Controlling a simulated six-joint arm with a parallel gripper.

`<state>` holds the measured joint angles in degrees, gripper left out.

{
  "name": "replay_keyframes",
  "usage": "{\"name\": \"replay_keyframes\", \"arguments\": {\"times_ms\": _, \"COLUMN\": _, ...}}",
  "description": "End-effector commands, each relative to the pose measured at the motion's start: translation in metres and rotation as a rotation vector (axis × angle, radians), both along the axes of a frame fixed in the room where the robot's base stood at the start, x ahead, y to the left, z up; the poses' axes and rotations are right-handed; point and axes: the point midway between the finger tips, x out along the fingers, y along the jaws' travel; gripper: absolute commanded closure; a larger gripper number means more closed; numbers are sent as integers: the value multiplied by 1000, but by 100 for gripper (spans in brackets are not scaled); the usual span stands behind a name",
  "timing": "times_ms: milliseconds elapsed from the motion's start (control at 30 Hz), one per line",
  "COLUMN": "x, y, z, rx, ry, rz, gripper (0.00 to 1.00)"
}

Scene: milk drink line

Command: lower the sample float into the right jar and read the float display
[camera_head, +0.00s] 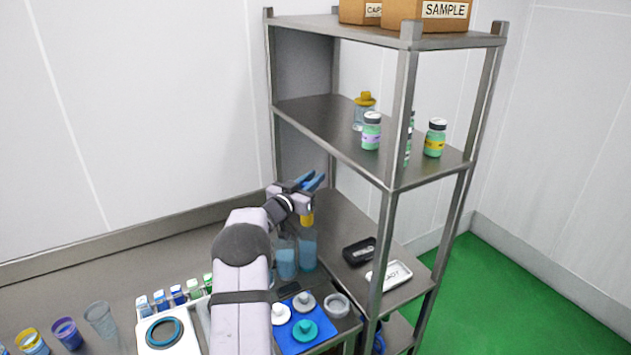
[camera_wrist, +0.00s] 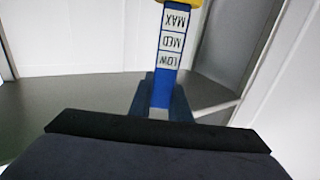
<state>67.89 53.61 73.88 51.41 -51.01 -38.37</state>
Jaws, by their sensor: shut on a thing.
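My gripper (camera_head: 312,182) is shut on the sample float, up above the two jars. In the wrist view, the float's blue stem (camera_wrist: 172,45) stands between my blue fingers (camera_wrist: 160,98). It bears white panels that read LOW, MED and MAX, upside down in the picture. The float's yellow end (camera_head: 307,219) shows under my gripper in the head view, just above the right jar (camera_head: 307,250). The right jar is clear with bluish liquid. The left jar (camera_head: 286,262) looks the same and stands beside it. I cannot tell whether the float's end is inside the right jar's mouth.
A black tray (camera_head: 355,257) and a white tray (camera_head: 398,270) lie right of the jars. A steel rack post (camera_head: 392,210) rises in front. Lids sit on a blue mat (camera_head: 289,340). Small bottles (camera_head: 178,295) and cups (camera_head: 101,320) stand left. Shelves hold bottles (camera_head: 435,138).

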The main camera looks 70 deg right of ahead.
Motion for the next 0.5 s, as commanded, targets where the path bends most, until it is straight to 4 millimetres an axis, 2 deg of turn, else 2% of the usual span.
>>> {"name": "replay_keyframes", "arguments": {"times_ms": 267, "x": 0, "y": 0, "z": -5, "rx": 0, "ry": 0, "rz": -1, "gripper": 100}}
{"name": "replay_keyframes", "arguments": {"times_ms": 500, "x": 0, "y": 0, "z": -18, "rx": 0, "ry": 0, "rz": -1, "gripper": 100}}
